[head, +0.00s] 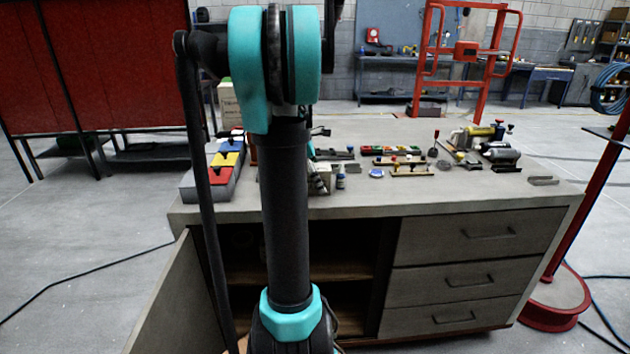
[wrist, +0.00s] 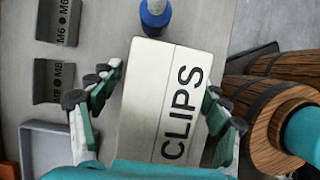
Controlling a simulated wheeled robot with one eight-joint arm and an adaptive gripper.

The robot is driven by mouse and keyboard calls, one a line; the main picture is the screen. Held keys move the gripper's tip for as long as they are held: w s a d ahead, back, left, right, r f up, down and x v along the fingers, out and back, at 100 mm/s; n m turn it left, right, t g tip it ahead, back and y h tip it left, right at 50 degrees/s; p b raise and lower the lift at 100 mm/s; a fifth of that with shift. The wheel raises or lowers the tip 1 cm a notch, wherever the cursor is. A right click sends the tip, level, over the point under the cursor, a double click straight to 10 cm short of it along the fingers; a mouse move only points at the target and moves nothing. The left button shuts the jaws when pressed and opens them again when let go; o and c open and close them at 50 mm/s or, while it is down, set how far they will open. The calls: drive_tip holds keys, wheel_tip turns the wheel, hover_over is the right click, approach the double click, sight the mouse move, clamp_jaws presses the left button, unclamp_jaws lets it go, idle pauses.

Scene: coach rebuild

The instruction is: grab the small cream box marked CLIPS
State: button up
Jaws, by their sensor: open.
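The cream box marked CLIPS (wrist: 150,100) lies in the middle of the wrist view, its dark lettering running up its right side. My gripper (wrist: 164,80) is open, with one green-and-grey finger on each side of the box. The near end of the box is hidden by the teal gripper body. In the head view my arm hides most of this area.
A blue-capped bottle (wrist: 155,14) stands just beyond the box. Grey blocks marked M6 (wrist: 58,20) and M8 (wrist: 54,82) and a grey tray (wrist: 45,132) lie left. Wooden cylinders (wrist: 245,92) crowd the right. The grey workbench (head: 480,200) holds several tools.

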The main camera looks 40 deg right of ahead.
drive_tip(key=c, duration=1.4)
